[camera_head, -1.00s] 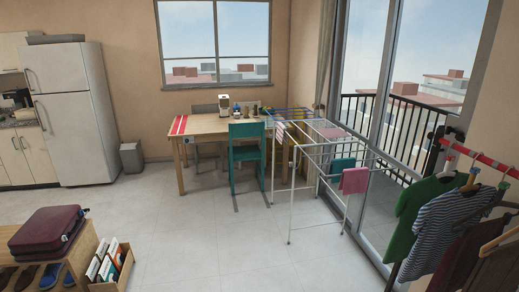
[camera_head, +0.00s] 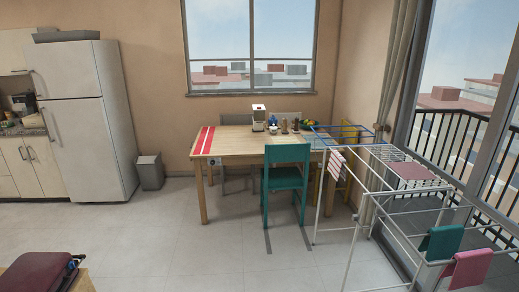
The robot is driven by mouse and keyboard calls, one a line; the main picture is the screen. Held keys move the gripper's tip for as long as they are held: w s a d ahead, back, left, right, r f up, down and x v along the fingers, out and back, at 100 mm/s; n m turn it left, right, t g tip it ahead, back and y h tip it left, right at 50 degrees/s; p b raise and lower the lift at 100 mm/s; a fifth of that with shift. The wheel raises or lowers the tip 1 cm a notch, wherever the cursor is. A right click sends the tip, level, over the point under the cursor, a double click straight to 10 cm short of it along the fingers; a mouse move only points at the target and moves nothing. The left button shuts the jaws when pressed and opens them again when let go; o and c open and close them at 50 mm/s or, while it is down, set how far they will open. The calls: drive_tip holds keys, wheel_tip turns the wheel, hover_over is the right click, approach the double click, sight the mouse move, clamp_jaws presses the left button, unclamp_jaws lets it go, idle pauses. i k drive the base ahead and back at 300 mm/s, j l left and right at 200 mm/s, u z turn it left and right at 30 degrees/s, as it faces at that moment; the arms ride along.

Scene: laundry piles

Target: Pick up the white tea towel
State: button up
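No plain white tea towel can be made out for certain. A small white cloth with red stripes (camera_head: 335,166) hangs on the left end of the white drying rack (camera_head: 354,240). A pale cloth with pinkish edges (camera_head: 412,171) lies over the rack's rear bars. A teal cloth (camera_head: 440,242) and a pink cloth (camera_head: 468,269) hang on its near right side. A red-and-white striped cloth (camera_head: 204,140) lies over the left end of the wooden table (camera_head: 236,147). My gripper is not in view.
A teal chair (camera_head: 287,178) stands before the table, close to the rack's left side. A grey bin (camera_head: 150,172) and a white fridge (camera_head: 80,120) are at left. A dark red suitcase (camera_head: 38,273) is at lower left. The middle floor is clear.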

sight(336, 167)
drive_tip(key=i+u, duration=0.15)
drive_tip(key=i, duration=0.85)
drive_tip(key=i+l+u, duration=0.1)
drive_tip(key=i, duration=0.95)
drive_tip(key=i+z, duration=0.85)
drive_tip(key=i+j+z, duration=0.3)
drive_tip(key=i+z, duration=0.55)
drive_tip(key=i+j+z, duration=0.15)
drive_tip(key=i+z, duration=0.2)
